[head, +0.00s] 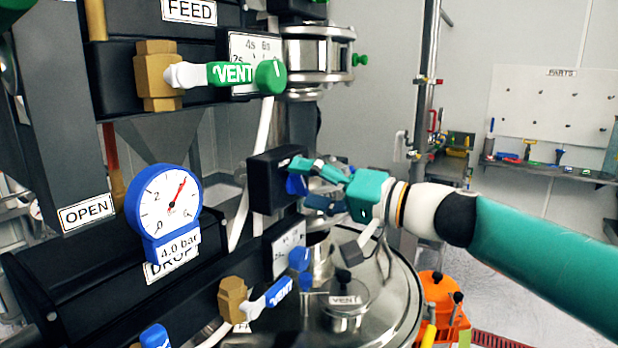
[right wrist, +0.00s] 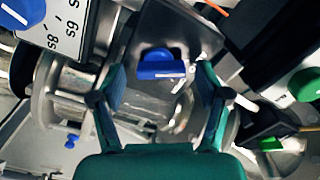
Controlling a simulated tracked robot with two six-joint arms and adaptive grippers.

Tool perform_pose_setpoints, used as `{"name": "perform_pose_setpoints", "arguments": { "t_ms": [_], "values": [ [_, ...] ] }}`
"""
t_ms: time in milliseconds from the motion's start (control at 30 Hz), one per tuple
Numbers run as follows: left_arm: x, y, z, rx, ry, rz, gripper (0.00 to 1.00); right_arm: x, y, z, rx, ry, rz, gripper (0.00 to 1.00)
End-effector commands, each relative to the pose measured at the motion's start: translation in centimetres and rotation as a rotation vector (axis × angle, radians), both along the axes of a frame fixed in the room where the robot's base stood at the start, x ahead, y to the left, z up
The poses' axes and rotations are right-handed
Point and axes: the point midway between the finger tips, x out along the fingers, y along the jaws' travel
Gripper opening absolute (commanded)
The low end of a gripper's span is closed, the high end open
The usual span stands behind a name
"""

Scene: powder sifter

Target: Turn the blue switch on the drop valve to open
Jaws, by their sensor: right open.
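The blue switch (head: 294,184) sits on the face of a black box (head: 262,184) near the middle of the head view, partly hidden by my right gripper. In the right wrist view the blue switch (right wrist: 161,68) shows as a knob with a flat bar, on the dark box face. My right gripper (head: 316,182) is open in front of the box. Its two fingers stand on either side of the switch in the right wrist view (right wrist: 161,82), with gaps between them and the switch. My left gripper is not in view.
A blue VENT handle (head: 270,297) and a steel lid (head: 375,270) lie below. A vertical pipe (head: 424,90) stands behind my right arm. A parts board (head: 555,105) hangs at the back right.

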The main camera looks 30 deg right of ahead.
Motion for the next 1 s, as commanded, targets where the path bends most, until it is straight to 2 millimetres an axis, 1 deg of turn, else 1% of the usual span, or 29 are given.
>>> {"name": "perform_pose_setpoints", "arguments": {
  "t_ms": [300, 367, 400, 667, 700, 1000],
  "values": [
    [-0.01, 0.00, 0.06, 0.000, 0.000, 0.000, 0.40, 0.25, 0.10, -0.03, -0.001, 0.000, -0.001, 0.76],
    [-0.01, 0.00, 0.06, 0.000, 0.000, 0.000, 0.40, 0.24, 0.09, -0.03, -0.001, 0.000, -0.001, 0.67],
    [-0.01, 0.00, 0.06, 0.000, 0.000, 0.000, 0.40, 0.23, 0.09, -0.03, -0.001, 0.000, -0.001, 0.61],
    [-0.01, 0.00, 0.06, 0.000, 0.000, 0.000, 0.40, 0.22, 0.06, -0.06, -0.001, 0.001, -0.002, 0.17],
    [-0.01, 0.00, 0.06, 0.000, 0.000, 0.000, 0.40, 0.22, 0.05, -0.08, -0.001, 0.001, -0.002, 0.16],
    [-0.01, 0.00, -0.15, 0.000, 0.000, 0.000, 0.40, 0.25, 0.03, -0.20, 0.032, 0.021, -0.002, 0.16]
  ]
}}
